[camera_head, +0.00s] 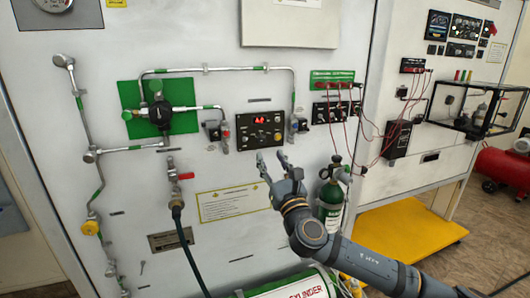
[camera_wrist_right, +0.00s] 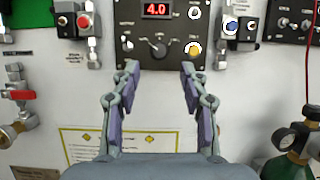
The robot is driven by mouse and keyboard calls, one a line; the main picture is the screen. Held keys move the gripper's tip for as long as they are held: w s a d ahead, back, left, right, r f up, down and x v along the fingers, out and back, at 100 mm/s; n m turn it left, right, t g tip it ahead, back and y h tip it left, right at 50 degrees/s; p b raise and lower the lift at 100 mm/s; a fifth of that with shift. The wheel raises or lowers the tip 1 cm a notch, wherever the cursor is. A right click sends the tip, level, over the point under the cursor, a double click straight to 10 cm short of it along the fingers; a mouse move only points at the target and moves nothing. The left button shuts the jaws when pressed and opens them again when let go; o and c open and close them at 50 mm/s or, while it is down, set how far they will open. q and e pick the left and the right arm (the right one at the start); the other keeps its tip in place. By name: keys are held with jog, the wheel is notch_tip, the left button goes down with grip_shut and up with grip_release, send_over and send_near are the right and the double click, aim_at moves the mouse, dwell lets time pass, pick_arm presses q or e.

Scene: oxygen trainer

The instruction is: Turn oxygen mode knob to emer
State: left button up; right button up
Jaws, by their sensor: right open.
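A black control panel (camera_head: 261,130) on the white wall board carries a red display, which reads 4.0 in the wrist view. Below the display is a dark rotary knob (camera_wrist_right: 158,48) with a pointer; its position labels are too small to read. My right gripper (camera_head: 272,157) is open and empty, just below the panel in the head view. In the wrist view the right fingertips (camera_wrist_right: 159,70) are spread to either side below the knob, apparently not touching it. My left gripper is not in view.
Valve fittings (camera_head: 225,135) flank the panel, with a red-handled valve and hose (camera_head: 174,185) at lower left. A green cylinder (camera_head: 331,200) stands behind my right arm. Red cables (camera_head: 365,115) hang to the right. The wall directly below the panel has only a flat label.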

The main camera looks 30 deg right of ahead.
aim_at(263, 144)
jog(key=p+x, duration=0.1)
jog(key=x, duration=0.3)
jog(key=shift+w+r+p, duration=0.25)
jog(key=shift+r+p, duration=0.05)
jog(key=shift+p, duration=0.1)
jog(key=shift+w+d, duration=0.1)
jog(key=shift+w, duration=0.35)
grip_shut()
